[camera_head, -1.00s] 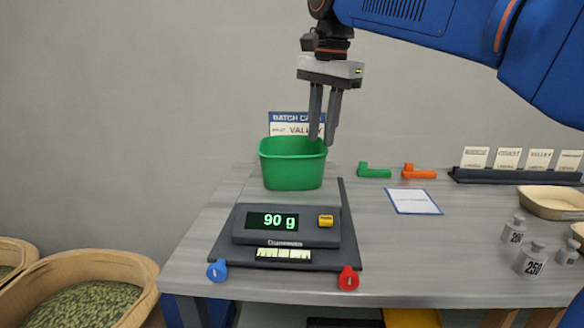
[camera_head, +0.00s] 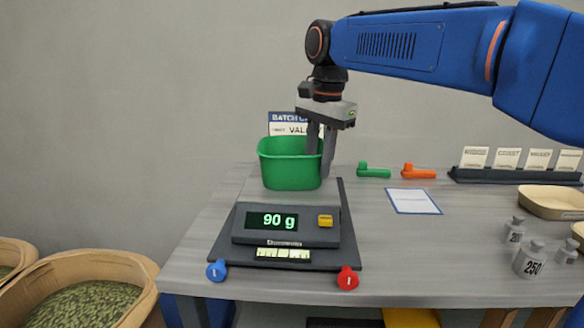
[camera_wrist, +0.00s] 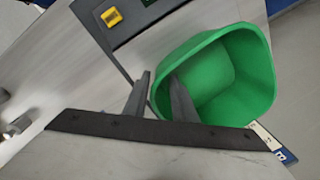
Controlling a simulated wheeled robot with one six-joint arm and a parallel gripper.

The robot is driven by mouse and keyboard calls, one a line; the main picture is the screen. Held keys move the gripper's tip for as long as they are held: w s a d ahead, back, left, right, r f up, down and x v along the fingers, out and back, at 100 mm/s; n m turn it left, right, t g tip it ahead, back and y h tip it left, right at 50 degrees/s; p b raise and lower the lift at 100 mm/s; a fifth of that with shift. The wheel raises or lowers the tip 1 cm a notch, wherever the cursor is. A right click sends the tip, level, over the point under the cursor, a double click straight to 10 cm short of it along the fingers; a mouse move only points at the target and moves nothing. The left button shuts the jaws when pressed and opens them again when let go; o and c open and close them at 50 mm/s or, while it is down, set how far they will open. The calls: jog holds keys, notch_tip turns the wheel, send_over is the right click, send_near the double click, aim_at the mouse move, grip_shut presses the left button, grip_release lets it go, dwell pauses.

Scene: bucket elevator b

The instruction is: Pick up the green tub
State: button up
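The green tub (camera_head: 288,168) stands upright on the pan of the scale (camera_head: 286,222), whose display reads 90 g. My gripper (camera_head: 322,166) points down at the tub's right wall. In the head view one finger overlaps the rim and the other hangs just outside it. In the wrist view the tub (camera_wrist: 240,85) looks empty inside. There one gripper finger reaches over the inside of the rim and the other is outside, with the wall between them. The fingers are apart, and I see no clear contact with the wall.
A blue knob (camera_head: 217,270) and a red knob (camera_head: 347,278) sit at the scale's front corners. A card sign (camera_head: 290,122) stands behind the tub. Steel weights (camera_head: 530,260) and a tan tray (camera_head: 550,201) are on the right. Green and orange scoops (camera_head: 418,171) lie at the back.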

grip_shut()
